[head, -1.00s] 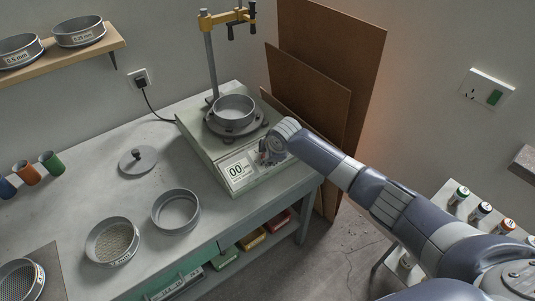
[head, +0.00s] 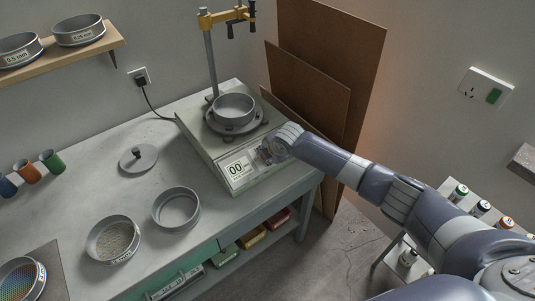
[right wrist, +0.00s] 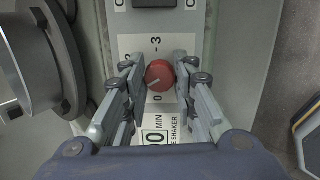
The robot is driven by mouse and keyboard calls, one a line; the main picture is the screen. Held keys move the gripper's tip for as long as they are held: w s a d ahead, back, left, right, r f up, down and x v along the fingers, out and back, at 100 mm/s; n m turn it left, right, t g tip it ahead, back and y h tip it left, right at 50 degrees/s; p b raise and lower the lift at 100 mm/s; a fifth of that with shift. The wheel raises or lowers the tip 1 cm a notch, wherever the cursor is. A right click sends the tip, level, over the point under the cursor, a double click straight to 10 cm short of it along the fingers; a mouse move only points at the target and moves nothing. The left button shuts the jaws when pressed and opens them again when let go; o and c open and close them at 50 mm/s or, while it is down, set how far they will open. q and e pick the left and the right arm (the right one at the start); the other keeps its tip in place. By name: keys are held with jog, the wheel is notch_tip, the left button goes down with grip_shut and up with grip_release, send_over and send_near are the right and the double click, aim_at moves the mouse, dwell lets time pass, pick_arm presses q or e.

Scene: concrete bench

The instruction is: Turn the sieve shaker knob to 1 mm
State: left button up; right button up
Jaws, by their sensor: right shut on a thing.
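The sieve shaker (head: 205,146) stands at the back right of the bench, with a grey sieve (head: 233,108) on top and a display reading 00 on its front. In the right wrist view its round red knob (right wrist: 160,75) sits on a pale panel with a 3 above it and a 0 below. The knob's light pointer line slants to the lower left. My right gripper (right wrist: 160,77) is shut on the knob, one finger on each side. In the head view my right gripper (head: 264,154) hides the knob. My left gripper is out of view.
Sieves (head: 113,240) and a grey lid (head: 138,158) lie on the bench (head: 85,192) left of the shaker. A clamp stand (head: 211,65) rises behind it. Brown boards (head: 310,90) lean against the wall, and a small table with bottles stands at right.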

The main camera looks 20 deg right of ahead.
dwell(0.4)
jog(key=o, duration=1.1)
jog(key=shift+c, duration=0.2)
jog(key=shift+r, duration=0.1)
jog(key=v, duration=1.2)
jog(key=shift+w, duration=0.1)
